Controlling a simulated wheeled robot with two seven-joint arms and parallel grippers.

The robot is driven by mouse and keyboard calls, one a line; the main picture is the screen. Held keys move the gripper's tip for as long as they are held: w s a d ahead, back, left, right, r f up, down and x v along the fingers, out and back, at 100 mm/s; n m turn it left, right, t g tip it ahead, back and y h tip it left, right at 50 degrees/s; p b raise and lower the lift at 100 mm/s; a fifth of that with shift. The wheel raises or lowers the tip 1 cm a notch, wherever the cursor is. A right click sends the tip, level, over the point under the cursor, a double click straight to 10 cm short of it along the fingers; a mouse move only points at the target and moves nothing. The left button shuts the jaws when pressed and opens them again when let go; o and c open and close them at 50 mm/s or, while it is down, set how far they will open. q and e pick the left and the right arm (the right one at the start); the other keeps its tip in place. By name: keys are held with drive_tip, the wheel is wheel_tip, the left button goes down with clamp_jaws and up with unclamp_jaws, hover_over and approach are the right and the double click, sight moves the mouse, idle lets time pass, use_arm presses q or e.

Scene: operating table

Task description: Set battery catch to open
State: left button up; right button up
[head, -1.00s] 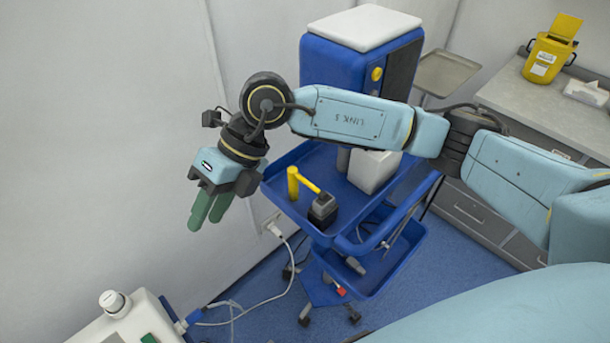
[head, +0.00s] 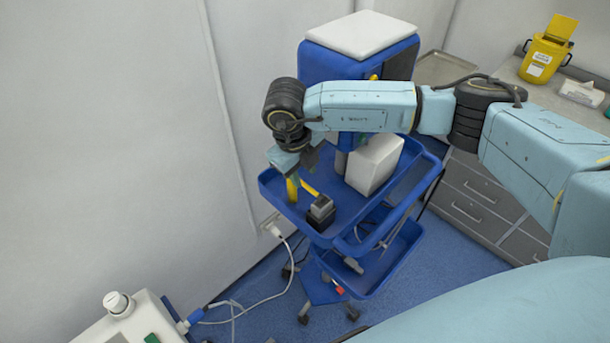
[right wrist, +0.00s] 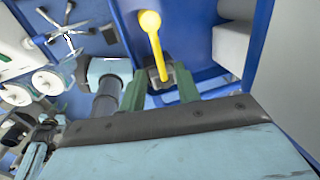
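A yellow tool (head: 309,188) with a dark grey block (head: 321,209), seemingly its battery, lies near the front left corner of the blue cart tray (head: 352,211). I cannot make out the battery catch or its setting. My right gripper (head: 297,170) is over the tool's yellow end in the head view, partly hidden by its own wrist. In the right wrist view, its green fingers (right wrist: 160,88) are apart, with the yellow tool (right wrist: 153,36) and dark block (right wrist: 182,74) showing between and beyond them. I cannot tell whether they touch.
A white box (head: 374,165) stands on the tray to the tool's right. A blue machine with a white top (head: 362,30) stands behind. The wall (head: 130,150) is close on the left. A white plug and cable (head: 274,229) hang below the tray.

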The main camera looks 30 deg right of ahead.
sight(306, 185)
drive_tip(key=shift+w+d+f, duration=0.1)
drive_tip(key=shift+d+f, duration=0.05)
drive_tip(key=shift+f, duration=0.8)
drive_tip(key=shift+d+f, duration=0.15)
drive_tip(key=shift+f, duration=0.75)
clamp_jaws()
